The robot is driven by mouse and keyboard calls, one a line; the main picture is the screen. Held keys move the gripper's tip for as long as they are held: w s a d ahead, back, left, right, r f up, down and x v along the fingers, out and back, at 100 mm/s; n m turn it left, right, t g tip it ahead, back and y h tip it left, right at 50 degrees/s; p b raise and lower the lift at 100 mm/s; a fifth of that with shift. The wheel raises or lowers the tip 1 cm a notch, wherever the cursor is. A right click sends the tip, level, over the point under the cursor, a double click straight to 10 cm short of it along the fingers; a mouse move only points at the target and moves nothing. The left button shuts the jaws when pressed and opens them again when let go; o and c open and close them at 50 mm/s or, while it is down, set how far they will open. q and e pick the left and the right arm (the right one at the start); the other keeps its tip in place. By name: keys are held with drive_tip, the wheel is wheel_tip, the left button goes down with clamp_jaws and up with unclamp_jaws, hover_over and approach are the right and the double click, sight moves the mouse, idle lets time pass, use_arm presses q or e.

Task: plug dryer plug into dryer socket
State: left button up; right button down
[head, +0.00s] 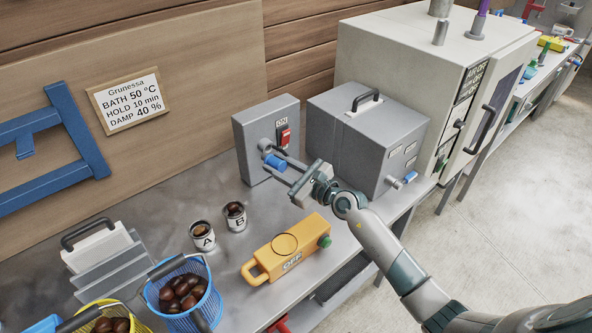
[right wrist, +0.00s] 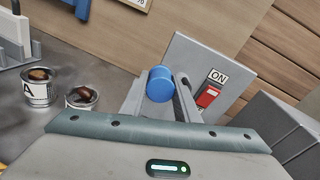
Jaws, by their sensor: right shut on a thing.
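The blue dryer plug (head: 275,161) is a short cylinder held between the fingers of my right gripper (head: 280,165). In the right wrist view the plug (right wrist: 160,84) sits between the two grey fingers, and its rounded blue end shows. A grey wall box (head: 252,127) carries a round grey socket (head: 265,145), left of its red switch marked ON. The plug is close in front of the socket and slightly below it in the head view. I cannot tell whether they touch. In the wrist view the socket is hidden. My left gripper is not in view.
A grey handled box (head: 340,140) and a big white oven (head: 400,60) stand to the right. Tins A (head: 203,242) and B (head: 237,222), a yellow lockout case (head: 290,252) and a blue chestnut basket (head: 154,297) are nearer.

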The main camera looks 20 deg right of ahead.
drive_tip(key=d+f+m+t+h, duration=0.1)
drive_tip(key=d+f+t+h, duration=0.1)
drive_tip(key=d, duration=0.3)
drive_tip(key=shift+s+f+m, duration=0.25)
drive_tip(key=shift+f+m, duration=0.15)
drive_tip(key=shift+f, duration=0.35)
drive_tip(key=shift+d, duration=0.1)
drive_tip(key=x, duration=0.5)
drive_tip(key=shift+w+f+b, duration=0.1)
drive_tip(key=shift+w+b, duration=0.2)
drive_tip(key=shift+b, duration=0.1)
idle(0.9)
drive_tip(key=shift+b+x, duration=0.45)
drive_tip(key=shift+x, duration=1.5)
drive_tip(key=c, duration=1.3)
unclamp_jaws()
